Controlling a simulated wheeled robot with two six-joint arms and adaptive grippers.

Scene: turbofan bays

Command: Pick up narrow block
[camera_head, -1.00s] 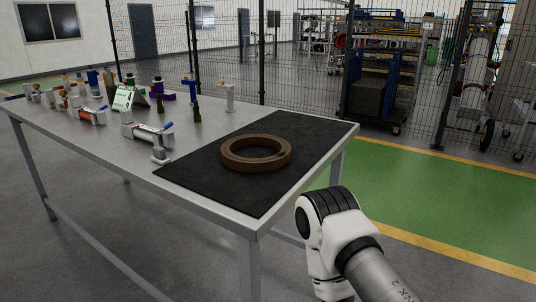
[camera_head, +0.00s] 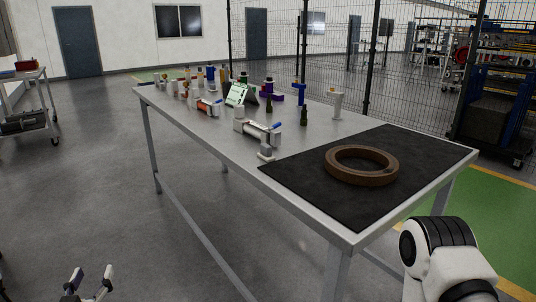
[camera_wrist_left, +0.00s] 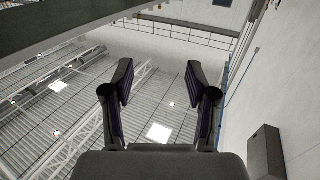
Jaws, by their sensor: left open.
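Several small parts stand on the grey table (camera_head: 225,165), among them a purple block (camera_head: 271,90), a blue upright part (camera_head: 301,95) and a white upright part (camera_head: 337,103). I cannot tell which one is the narrow block at this size. My left gripper (camera_head: 90,283) is low at the bottom left, well apart from the table. In the left wrist view the left gripper (camera_wrist_left: 160,95) is open and empty, its fingers pointing toward the ceiling. Part of my right arm shows at the lower right; its gripper is out of view.
A brown ring (camera_head: 361,166) lies on a black mat (camera_head: 310,190) at the table's right end. A small green-screened stand (camera_head: 241,94) and cylindrical fixtures (camera_head: 257,131) stand among the parts. A trolley (camera_head: 25,100) is at the far left. The floor left of the table is clear.

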